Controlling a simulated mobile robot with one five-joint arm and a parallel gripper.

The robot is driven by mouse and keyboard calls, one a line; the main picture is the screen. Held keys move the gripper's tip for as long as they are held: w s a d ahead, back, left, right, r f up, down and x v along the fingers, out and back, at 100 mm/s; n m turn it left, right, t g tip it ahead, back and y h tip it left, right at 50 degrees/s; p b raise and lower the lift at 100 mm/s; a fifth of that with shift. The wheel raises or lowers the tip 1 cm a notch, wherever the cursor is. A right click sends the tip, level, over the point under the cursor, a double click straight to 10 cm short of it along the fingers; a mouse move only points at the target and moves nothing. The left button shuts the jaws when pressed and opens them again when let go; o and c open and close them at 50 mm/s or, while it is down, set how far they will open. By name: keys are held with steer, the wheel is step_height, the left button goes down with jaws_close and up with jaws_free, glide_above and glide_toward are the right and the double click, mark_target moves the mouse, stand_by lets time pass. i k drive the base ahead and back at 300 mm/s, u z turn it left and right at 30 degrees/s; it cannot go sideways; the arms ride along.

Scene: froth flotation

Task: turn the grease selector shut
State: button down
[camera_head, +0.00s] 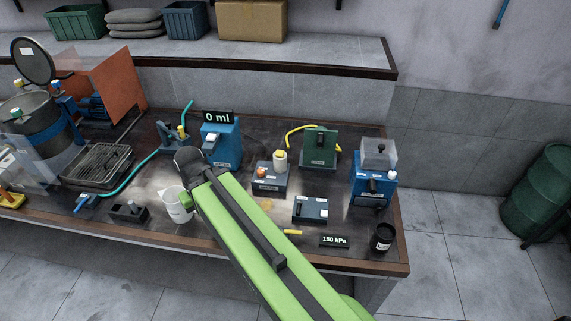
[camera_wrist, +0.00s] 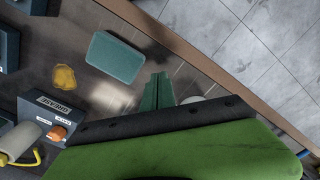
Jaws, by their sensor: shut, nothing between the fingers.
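The grease selector is a small dark grey box (camera_wrist: 80,108) with an orange knob (camera_wrist: 57,133) on top, at the lower left of the wrist view. Its front label seems to read GREASE. In the head view the box (camera_head: 273,184) and the orange knob (camera_head: 262,171) stand mid-bench, right of my arm. I cannot tell the knob's setting. My gripper shows in the wrist view as two dark green fingers (camera_wrist: 157,92), shut together and empty. It is apart from the selector, to its right there. In the head view my green arm hides the fingers.
A cream cylinder (camera_head: 280,160) stands close behind the knob. A white beaker (camera_head: 178,205) stands left of my arm. A dark switch box (camera_head: 310,209) sits to the right.

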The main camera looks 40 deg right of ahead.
mark_target(261, 172)
steer(key=z, duration=0.85)
